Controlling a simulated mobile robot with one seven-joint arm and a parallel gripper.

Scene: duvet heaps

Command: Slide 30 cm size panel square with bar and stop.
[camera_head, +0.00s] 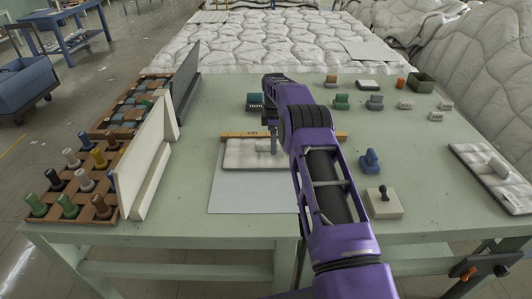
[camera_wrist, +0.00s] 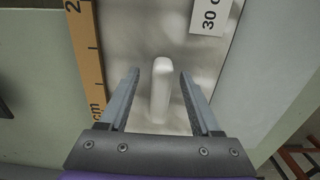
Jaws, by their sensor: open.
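The pale quilted panel (camera_head: 243,156) lies on a white sheet (camera_head: 250,198) at the middle of the table. A wooden bar (camera_head: 236,135) runs along its far edge. In the wrist view, the panel (camera_wrist: 225,48) carries a tag (camera_wrist: 210,15) partly reading "30 c", and the bar (camera_wrist: 88,55), marked like a ruler, runs along its left side. A pale upright handle (camera_wrist: 160,88) stands on the panel. My open gripper (camera_wrist: 160,76) has one finger on each side of the handle, with gaps visible. In the head view my gripper (camera_head: 273,147) is over the panel. I cannot make out a stop.
A rack of coloured pegs (camera_head: 85,185) and upright white boards (camera_head: 145,165) stand at the left. Another padded panel (camera_head: 490,172) lies at the right. A knobbed block (camera_head: 384,203) and a blue piece (camera_head: 370,161) sit right of my arm. Small stamps line the back.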

